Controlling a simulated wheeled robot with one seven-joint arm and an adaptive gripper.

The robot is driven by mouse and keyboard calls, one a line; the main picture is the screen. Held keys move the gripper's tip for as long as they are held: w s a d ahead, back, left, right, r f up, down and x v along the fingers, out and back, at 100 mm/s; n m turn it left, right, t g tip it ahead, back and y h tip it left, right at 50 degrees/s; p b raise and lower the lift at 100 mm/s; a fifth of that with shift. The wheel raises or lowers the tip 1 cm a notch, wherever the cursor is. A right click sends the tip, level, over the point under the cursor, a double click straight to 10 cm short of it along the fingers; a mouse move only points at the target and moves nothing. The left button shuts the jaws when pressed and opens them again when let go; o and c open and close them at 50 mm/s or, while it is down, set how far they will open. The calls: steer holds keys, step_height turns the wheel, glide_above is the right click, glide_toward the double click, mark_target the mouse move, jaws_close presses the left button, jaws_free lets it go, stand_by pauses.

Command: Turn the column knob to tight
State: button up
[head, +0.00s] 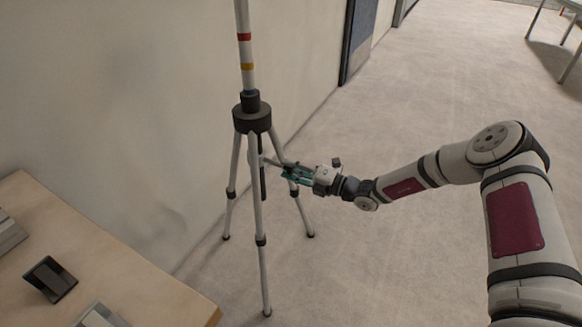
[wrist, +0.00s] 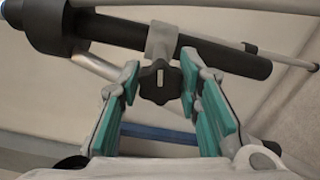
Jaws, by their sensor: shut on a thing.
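The column knob (wrist: 160,88) is a black, lobed knob with a small pale mark on its face. It sits on a grey collar (wrist: 161,40) around the dark lower part of the column (wrist: 235,63). My gripper (wrist: 160,78) has its teal fingers on either side of the knob and is shut on it. In the head view my gripper (head: 284,171) reaches in from the right between the legs of the white tripod stand (head: 257,215); the knob is too small to make out there. I see no readable tight or loose marking.
A wooden table (head: 150,270) with a dark small object (head: 50,279) is at the lower left. Open floor lies right of the stand.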

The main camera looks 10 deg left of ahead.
steer(key=shift+f+m, duration=0.1)
steer(key=shift+m, duration=2.2)
steer(key=o, duration=1.2)
steer(key=shift+d, duration=0.15)
steer(key=v, duration=1.1)
steer(key=shift+s+d, duration=0.15)
steer(key=shift+d, duration=0.25)
